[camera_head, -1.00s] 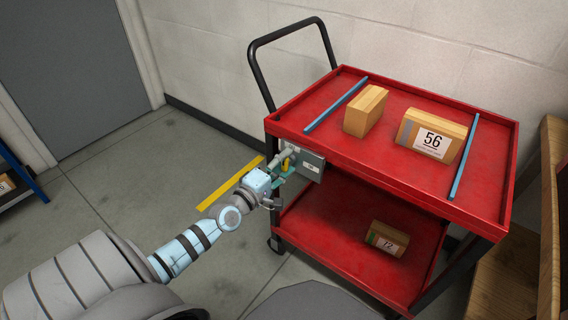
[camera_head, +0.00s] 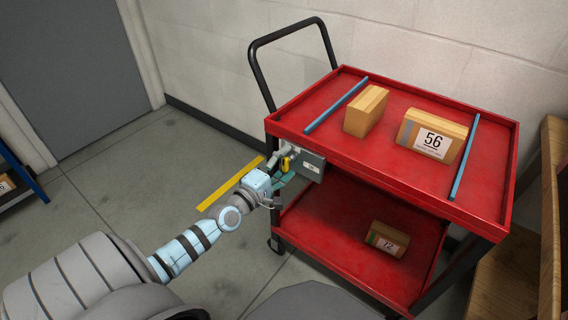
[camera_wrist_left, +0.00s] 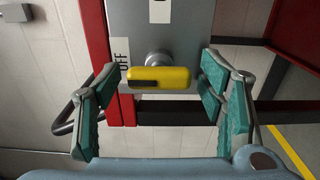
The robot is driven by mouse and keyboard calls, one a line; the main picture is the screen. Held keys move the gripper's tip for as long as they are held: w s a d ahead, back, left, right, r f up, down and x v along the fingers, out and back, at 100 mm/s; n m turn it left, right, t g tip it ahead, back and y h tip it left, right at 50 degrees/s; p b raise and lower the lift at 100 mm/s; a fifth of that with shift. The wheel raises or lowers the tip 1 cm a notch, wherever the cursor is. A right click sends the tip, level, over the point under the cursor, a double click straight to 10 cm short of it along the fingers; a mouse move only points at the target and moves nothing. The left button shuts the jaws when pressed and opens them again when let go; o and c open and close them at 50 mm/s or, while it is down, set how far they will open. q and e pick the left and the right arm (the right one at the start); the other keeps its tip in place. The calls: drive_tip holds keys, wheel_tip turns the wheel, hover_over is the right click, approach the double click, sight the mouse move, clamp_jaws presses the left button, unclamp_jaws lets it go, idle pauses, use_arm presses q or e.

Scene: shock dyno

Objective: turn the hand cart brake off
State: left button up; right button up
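The brake's yellow handle (camera_wrist_left: 160,78) lies level in the left wrist view, on a round pivot on a grey panel (camera_wrist_left: 160,25). An OFF label (camera_wrist_left: 122,57) is left of the pivot, by the handle's left end. In the head view the handle (camera_head: 285,164) and panel (camera_head: 310,166) are at the near left corner of the red hand cart (camera_head: 375,172). My left gripper (camera_wrist_left: 160,100) is open, with green pads on either side of the handle and gaps to both. It also shows in the head view (camera_head: 281,170). My right gripper is out of view.
The cart carries boxes (camera_head: 432,134) and blue strips (camera_head: 463,158) on top, and another box (camera_head: 387,238) on its lower shelf. A black push handle (camera_head: 262,80) rises at its left. A wooden structure (camera_head: 540,230) stands close at right.

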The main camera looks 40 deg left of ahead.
use_arm(q)
drive_tip(key=shift+s, duration=0.1)
drive_tip(key=s, duration=1.1)
drive_tip(key=shift+s+d, duration=0.15)
drive_tip(key=shift+s, duration=0.25)
